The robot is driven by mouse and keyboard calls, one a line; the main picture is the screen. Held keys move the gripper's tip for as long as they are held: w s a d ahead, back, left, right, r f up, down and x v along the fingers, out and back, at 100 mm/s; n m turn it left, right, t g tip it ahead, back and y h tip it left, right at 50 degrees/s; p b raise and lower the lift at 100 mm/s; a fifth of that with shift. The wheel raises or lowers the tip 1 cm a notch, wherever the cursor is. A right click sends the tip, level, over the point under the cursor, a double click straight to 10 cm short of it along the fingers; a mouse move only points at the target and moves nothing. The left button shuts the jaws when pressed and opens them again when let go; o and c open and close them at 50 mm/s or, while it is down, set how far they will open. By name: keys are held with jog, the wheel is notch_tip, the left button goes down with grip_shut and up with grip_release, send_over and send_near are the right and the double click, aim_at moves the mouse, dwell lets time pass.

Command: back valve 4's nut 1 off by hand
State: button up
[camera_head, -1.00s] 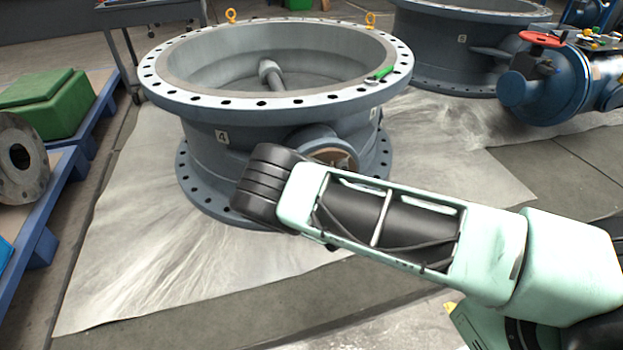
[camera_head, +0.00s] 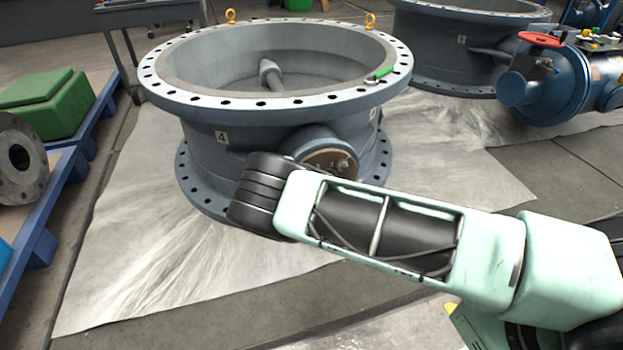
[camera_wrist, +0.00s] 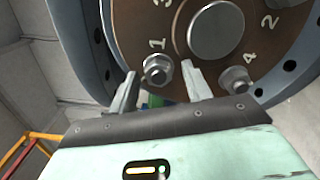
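Valve 4 is the grey-blue ring body (camera_head: 255,140) with a "4" label in the head view. Its side port carries a brown round plate (camera_head: 330,160), partly covered by my arm. In the wrist view the plate (camera_wrist: 172,22) shows numbered studs around a grey centre boss. Nut 1 (camera_wrist: 157,70) sits on its stud beside the painted "1". Nut 4 (camera_wrist: 235,79) is to its right. My gripper (camera_wrist: 161,76) is open, one fingertip to each side of nut 1 in the picture. I cannot tell whether they touch it. The head view hides the fingers behind my wrist.
A green hand tool (camera_head: 384,73) lies on valve 4's top flange. Pallets with a green box (camera_head: 45,105) and a flange part are left.

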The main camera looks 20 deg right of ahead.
jog(key=s+p, duration=0.4)
jog(key=s, duration=1.3)
jog(key=shift+s+p, duration=0.2)
jog(key=shift+p, duration=0.2)
jog(key=shift+a, duration=0.1)
